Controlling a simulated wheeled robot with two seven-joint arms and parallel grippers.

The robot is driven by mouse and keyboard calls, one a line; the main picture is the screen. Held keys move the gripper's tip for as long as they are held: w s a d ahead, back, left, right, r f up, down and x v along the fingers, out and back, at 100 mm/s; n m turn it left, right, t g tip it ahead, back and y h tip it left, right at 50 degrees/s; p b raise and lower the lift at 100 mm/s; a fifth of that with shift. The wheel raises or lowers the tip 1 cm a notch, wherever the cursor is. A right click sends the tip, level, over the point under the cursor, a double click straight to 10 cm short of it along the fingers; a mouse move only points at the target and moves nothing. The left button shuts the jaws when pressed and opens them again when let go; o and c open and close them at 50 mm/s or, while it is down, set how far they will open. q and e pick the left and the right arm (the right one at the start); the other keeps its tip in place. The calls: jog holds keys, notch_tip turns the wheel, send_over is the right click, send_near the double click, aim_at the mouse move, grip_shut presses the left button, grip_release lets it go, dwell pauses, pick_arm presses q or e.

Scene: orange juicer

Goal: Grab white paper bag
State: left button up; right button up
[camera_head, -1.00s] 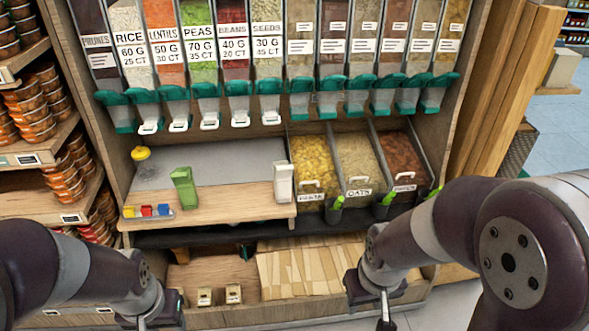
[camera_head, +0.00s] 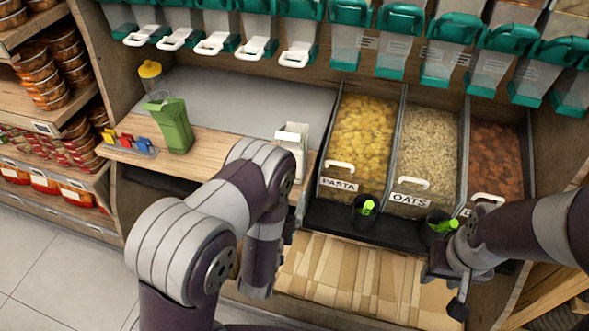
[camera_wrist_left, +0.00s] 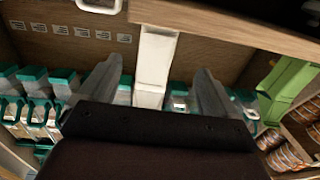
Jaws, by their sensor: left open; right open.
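The white paper bag (camera_head: 292,142) stands upright at the right end of the wooden counter (camera_head: 222,152) in the head view, its lower part partly behind my left arm. In the left wrist view, the white bag (camera_wrist_left: 155,65) shows between the two spread fingers of my left gripper (camera_wrist_left: 159,68), with visible gaps on both sides. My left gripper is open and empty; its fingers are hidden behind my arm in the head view. My right gripper (camera_head: 442,291) is open and empty, low at the right, in front of the bins.
A green bag (camera_head: 172,122) and a yellow-topped clear container (camera_head: 150,75) stand at the counter's left, near small coloured items (camera_head: 132,143). Pasta (camera_head: 357,135) and oats (camera_head: 427,148) bins lie to the right. Dispensers hang above. Flat brown paper bags (camera_head: 345,275) lie below.

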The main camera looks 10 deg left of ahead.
pick_arm(q)
jog(key=w, duration=1.2)
jog(key=shift+w+r, duration=0.15)
jog(key=shift+r, duration=0.1)
jog(key=c, duration=1)
